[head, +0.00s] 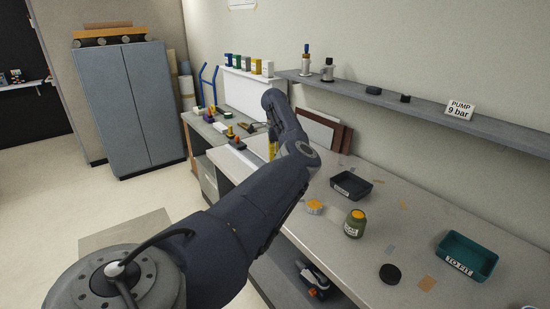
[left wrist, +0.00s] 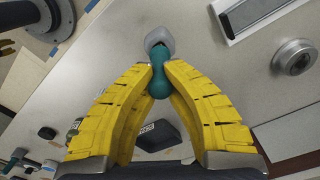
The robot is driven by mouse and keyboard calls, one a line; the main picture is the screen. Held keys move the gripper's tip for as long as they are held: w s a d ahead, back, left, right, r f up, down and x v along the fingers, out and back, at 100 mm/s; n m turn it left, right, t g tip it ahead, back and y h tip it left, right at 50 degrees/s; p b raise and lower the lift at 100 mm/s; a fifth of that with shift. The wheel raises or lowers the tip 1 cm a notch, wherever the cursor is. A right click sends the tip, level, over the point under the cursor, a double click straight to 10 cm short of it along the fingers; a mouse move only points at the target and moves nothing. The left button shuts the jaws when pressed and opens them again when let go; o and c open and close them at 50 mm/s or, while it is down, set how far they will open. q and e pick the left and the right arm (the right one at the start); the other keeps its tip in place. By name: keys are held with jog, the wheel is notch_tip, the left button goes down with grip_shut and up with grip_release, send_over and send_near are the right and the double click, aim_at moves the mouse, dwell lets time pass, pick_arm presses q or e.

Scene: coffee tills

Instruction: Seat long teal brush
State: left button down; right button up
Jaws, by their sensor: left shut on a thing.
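My left gripper (left wrist: 160,78) has yellow fingers. They are shut on a teal brush (left wrist: 159,82), gripping its narrow teal part. A pale grey piece (left wrist: 160,40) shows at the far end of the teal part; I cannot tell whether it is the brush's own head or a socket around it. In the head view only a bit of the left gripper (head: 272,149) shows past my arm, over the far part of the bench, and the brush is hidden there. My right gripper is in neither view.
The bench (head: 300,240) carries a dark tray (head: 351,186), a jar (head: 355,223), a black disc (head: 390,273) and a teal "TO FIT" tray (head: 467,256). In the left wrist view a round metal fitting (left wrist: 294,56) and a pale framed panel (left wrist: 262,14) are near the gripper.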

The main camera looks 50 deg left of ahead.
pick_arm(q)
jog(key=shift+f, duration=1.2)
jog(key=c, duration=1.5)
grip_release()
notch_tip(320, 180, up, 12)
jog(key=shift+r, duration=0.1)
